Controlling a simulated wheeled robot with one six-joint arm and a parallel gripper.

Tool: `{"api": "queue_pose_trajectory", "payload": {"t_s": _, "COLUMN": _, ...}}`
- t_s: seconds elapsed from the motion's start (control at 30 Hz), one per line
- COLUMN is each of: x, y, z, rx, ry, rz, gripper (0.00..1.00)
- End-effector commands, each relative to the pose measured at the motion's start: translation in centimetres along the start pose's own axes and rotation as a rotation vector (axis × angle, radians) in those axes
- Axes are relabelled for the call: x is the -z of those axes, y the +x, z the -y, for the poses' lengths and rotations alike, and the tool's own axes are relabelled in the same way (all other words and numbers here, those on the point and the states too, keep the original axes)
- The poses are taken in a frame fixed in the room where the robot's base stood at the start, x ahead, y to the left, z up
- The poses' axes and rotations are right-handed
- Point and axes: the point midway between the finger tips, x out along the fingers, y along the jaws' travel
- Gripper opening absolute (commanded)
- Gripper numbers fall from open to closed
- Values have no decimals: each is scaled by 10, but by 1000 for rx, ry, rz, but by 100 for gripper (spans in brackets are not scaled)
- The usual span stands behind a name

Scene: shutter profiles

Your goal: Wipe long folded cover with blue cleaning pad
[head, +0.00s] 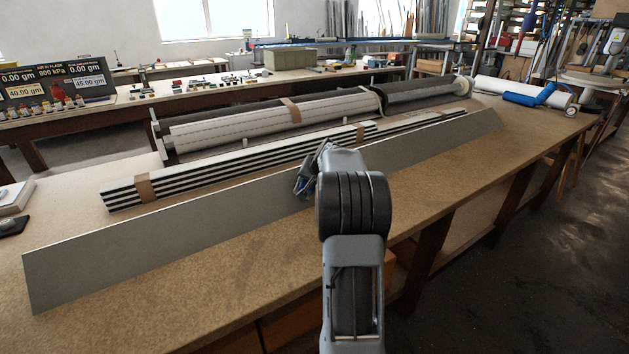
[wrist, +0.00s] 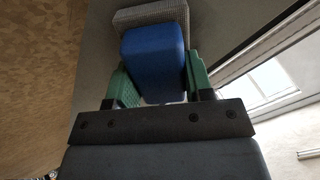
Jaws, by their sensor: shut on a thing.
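The long folded cover (head: 150,238) is a plain grey strip running diagonally along the front of the workbench in the head view. Its grey face also shows behind the pad in the wrist view (wrist: 90,50). My gripper (wrist: 157,62) has green fingers shut on the sides of the blue cleaning pad (wrist: 153,52), which has a blue body and a grey textured wiping end. In the head view my gripper (head: 306,180) is at the middle of the cover, partly hidden by my wrist. I cannot tell whether the pad touches the cover.
Striped profiles (head: 240,165) bound with brown bands lie just behind the cover. Rolled shutters (head: 270,125) lie farther back. A blue roller-like tool (head: 530,97) is at the far right end of the workbench (head: 200,298). The bench's front strip is clear.

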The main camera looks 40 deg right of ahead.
Motion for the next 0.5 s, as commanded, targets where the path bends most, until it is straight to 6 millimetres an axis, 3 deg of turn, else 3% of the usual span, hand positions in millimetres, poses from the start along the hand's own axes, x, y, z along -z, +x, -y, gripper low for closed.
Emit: {"api": "queue_pose_trajectory", "payload": {"t_s": 0.5, "x": -22, "y": 1, "z": 21, "rx": 0, "ry": -2, "rz": 2, "gripper": 22}}
